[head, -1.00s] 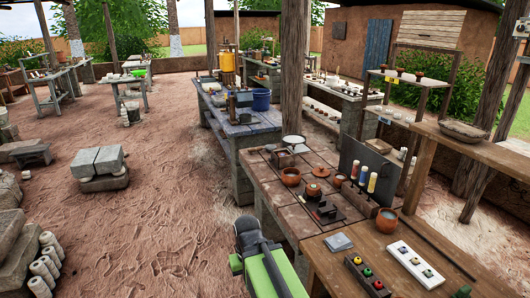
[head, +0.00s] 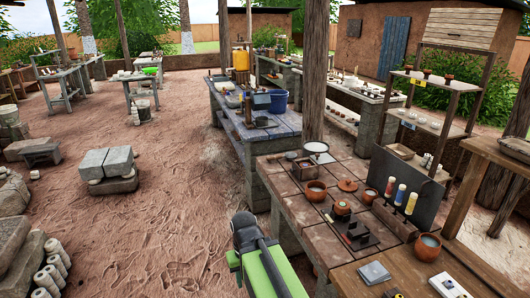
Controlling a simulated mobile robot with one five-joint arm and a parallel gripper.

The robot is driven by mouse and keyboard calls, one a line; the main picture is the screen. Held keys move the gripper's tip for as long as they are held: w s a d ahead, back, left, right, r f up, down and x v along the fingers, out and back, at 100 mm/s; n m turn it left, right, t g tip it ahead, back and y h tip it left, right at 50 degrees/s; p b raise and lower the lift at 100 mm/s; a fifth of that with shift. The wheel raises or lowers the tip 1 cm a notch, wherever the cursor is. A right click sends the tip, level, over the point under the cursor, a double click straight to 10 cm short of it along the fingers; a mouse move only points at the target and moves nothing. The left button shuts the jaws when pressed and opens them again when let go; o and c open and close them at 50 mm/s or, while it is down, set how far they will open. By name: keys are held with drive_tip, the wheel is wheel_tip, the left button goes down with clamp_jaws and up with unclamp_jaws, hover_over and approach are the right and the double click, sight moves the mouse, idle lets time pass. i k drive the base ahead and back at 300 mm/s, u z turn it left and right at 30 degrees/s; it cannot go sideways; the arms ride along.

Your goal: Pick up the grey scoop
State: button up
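A small grey thing that may be the grey scoop (head: 303,167) lies at the far left corner of the tile-topped table (head: 283,187). A thin dark handle seems to point left from it. It is too small to tell for sure. It is in front of a white bowl (head: 316,147). My green arm with its dark rounded joint shows at the bottom centre, left of the table and well short of the grey thing. No gripper fingers show.
Clay pots (head: 316,191), a dark rack with coloured bottles (head: 400,195) and dark blocks (head: 355,233) stand on the same table. A wooden post (head: 316,80) rises behind it. A blue-topped table (head: 262,130) stands beyond. Open dirt floor (head: 170,220) lies to the left.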

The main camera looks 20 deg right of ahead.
sight(289, 156)
drive_tip(key=u, duration=0.15)
drive_tip(key=i, duration=3.4)
drive_tip(key=z, duration=0.2)
